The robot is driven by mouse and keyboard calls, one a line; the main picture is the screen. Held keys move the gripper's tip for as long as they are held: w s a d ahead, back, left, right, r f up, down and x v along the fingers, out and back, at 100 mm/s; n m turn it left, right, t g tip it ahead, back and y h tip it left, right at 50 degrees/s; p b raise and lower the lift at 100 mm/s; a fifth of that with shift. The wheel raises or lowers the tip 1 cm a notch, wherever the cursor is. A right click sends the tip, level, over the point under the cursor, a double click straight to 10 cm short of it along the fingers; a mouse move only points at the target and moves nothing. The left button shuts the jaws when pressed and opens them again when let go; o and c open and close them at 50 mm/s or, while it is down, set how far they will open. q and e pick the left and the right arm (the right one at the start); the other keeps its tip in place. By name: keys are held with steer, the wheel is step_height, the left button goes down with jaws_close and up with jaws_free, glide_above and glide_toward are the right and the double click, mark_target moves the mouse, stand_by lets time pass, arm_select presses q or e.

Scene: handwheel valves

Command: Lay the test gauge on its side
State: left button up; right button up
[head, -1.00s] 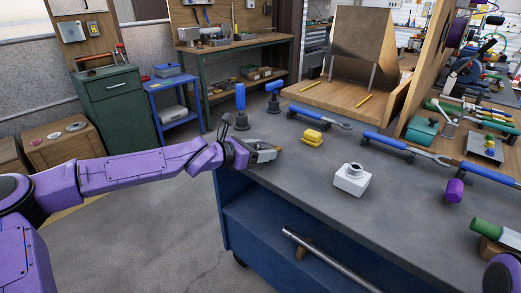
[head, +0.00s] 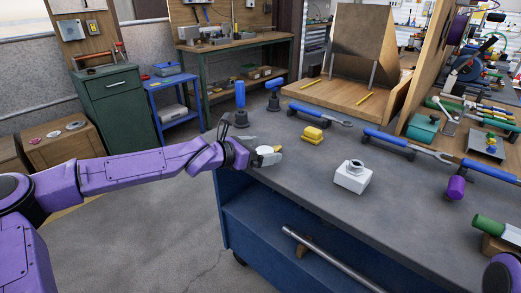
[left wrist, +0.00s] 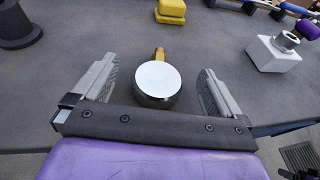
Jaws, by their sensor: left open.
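The test gauge (left wrist: 158,84) has a round pale face, a metal rim and a brass stem pointing away from my wrist. In the left wrist view it sits between the two fingers of my left gripper (left wrist: 158,70), with a gap on each side. In the head view my left gripper (head: 263,150) is at the near left corner of the bench, and the gauge (head: 266,150) shows small and partly hidden between its fingers. I cannot tell whether the gauge is upright or tilted. My right gripper is out of view.
The grey bench top (head: 305,180) is clear in front. Nearby are a yellow block (head: 312,134), a white block with a metal fitting (head: 352,176), a purple cylinder (head: 456,188) and blue-handled posts (head: 240,100). Blue-handled bars (head: 388,140) lie along the back.

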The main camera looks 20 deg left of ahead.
arm_select(q)
step_height(320, 180, up, 7)
steer(key=p, duration=0.7)
steer(key=shift+r, duration=0.15)
